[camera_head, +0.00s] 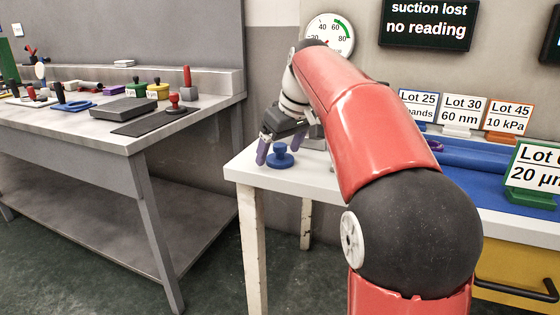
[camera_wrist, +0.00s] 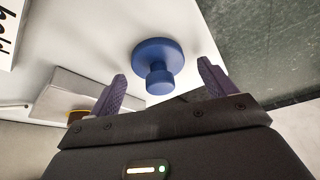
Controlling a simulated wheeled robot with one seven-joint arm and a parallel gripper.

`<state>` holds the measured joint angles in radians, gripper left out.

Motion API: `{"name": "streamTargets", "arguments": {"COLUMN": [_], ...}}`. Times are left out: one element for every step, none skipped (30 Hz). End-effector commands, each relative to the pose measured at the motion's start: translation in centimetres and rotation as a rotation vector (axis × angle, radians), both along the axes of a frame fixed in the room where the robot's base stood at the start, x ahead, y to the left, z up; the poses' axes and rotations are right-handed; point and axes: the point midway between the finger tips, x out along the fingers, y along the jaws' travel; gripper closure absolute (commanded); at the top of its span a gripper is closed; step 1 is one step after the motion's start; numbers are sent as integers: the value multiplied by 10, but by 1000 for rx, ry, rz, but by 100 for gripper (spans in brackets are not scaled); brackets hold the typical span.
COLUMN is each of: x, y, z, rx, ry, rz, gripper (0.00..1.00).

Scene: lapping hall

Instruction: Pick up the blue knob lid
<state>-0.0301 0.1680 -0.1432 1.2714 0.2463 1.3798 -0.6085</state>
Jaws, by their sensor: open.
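The blue knob lid (camera_head: 280,156) sits on the white table (camera_head: 262,173) near its left end. It is a round disc with a knob on top. In the wrist view the blue knob lid (camera_wrist: 158,62) lies beyond the fingertips, roughly centred between them, with clear space on both sides. My gripper (camera_head: 273,145) is open and empty, with its purple fingers close around the lid's area in the head view. The wrist view shows both purple fingers of my gripper (camera_wrist: 162,72) apart. I cannot tell the exact height of the fingers over the lid.
A grey bench (camera_head: 95,130) on the left holds several stamps and tools. Lot signs (camera_head: 463,112) and a blue surface (camera_head: 480,165) are at right. A grey block (camera_wrist: 85,92) stands near the left finger in the wrist view. The white table's edge is close to the lid.

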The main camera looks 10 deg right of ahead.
Motion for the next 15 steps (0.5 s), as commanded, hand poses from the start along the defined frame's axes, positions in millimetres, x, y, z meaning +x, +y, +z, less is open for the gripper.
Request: {"name": "streamTargets", "arguments": {"x": [1, 1, 1, 1, 1, 1, 1, 1, 1, 1, 1, 1, 1, 1, 1], "y": [1, 1, 1, 1, 1, 1, 1, 1, 1, 1, 1, 1, 1, 1, 1], "z": [-3, -4, -4, -4, -4, -4, -4, -4, -4, -4, -4, -4, -4, -4, -4], "rx": [0, 0, 0, 0, 0, 0, 0, 0, 0, 0, 0, 0, 0, 0, 0], "ry": [0, 0, 0, 0, 0, 0, 0, 0, 0, 0, 0, 0, 0, 0, 0], "rz": [0, 0, 0, 0, 0, 0, 0, 0, 0, 0, 0, 0, 0, 0, 0], "gripper": [17, 17, 17, 17, 17, 17, 17, 17, 21, 25, 29, 34, 38, 42, 47]}}
